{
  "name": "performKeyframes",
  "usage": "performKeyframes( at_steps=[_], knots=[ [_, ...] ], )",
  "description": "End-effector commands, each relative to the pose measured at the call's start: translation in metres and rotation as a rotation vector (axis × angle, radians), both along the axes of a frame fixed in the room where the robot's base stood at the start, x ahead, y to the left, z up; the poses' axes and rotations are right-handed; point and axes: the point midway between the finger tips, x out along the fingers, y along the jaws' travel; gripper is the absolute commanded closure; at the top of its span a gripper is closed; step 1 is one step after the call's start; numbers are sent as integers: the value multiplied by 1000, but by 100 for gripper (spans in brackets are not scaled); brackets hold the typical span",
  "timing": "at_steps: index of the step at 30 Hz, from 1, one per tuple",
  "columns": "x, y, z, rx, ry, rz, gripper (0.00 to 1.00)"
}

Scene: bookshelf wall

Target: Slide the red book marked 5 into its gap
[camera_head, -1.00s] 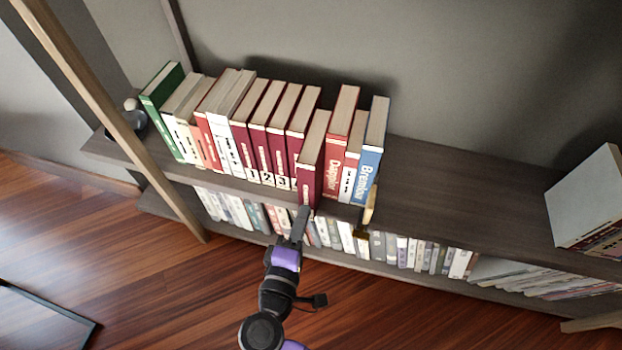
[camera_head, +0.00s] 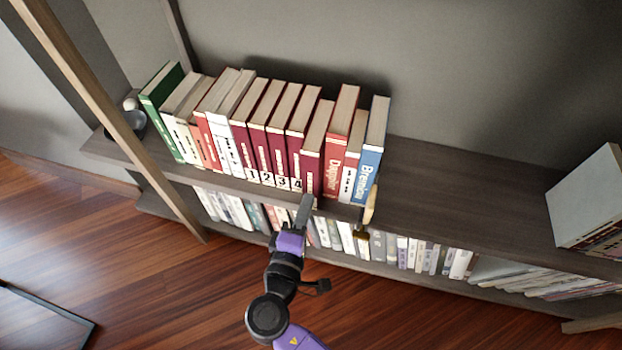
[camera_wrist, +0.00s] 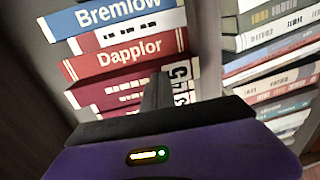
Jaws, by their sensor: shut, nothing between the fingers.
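The red book marked 5 (camera_head: 312,168) stands upright in the row on the upper shelf, between the dark red book marked 4 (camera_head: 297,160) and the red Dapplor book (camera_head: 333,165). Its spine looks about level with its neighbours. It also shows in the wrist view as a dark red spine (camera_wrist: 118,92) beside the Dapplor spine (camera_wrist: 125,54). My gripper (camera_head: 305,203) is shut and empty, in front of the low part of that spine. In the wrist view the closed fingers (camera_wrist: 157,90) hide part of the labels. I cannot tell whether they touch the book.
A blue Bremlow book (camera_head: 368,165) ends the row, with a tan-and-dark object (camera_head: 369,208) beside it at the shelf edge. Lower-shelf books (camera_head: 400,250) stand below my gripper. A wooden post (camera_head: 100,110) rises at left.

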Motion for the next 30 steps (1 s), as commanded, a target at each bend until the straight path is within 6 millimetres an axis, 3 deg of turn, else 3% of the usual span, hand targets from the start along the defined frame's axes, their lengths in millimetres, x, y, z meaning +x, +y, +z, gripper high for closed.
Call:
performKeyframes(
  at_steps=[20,30],
  knots=[
    [35,-14,-1,0,0,-2,100],
    [24,-9,0,-1,0,0,100]
  ],
)
